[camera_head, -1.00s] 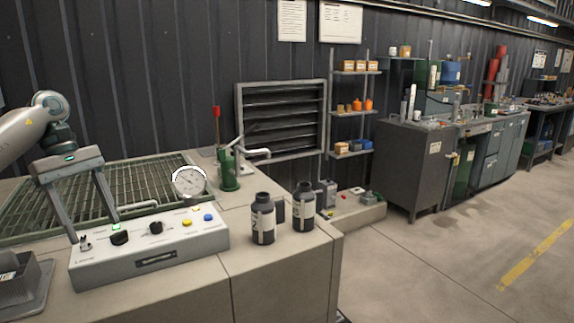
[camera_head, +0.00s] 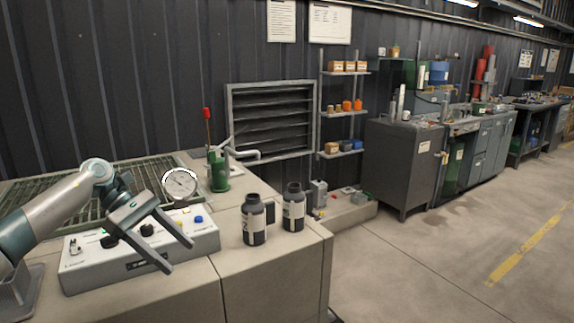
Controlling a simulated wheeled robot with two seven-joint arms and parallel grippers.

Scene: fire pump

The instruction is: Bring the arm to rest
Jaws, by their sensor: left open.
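My left arm comes in from the left. Its gripper (camera_head: 178,252) is open and empty, with two long grey fingers pointing down to the right. It hangs in front of the white control panel (camera_head: 90,278) and hides part of its face. I cannot tell whether the fingers touch the panel. The panel's black knobs, a yellow button and a blue button (camera_head: 198,219) show around the gripper. My right gripper is not in view.
A round gauge (camera_head: 180,184) and a green pump (camera_head: 218,172) with a red-tipped lever stand behind the panel. Two dark bottles (camera_head: 254,220) (camera_head: 293,208) stand to the right on the bench. A metal grating (camera_head: 130,174) lies behind. Open floor is at the right.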

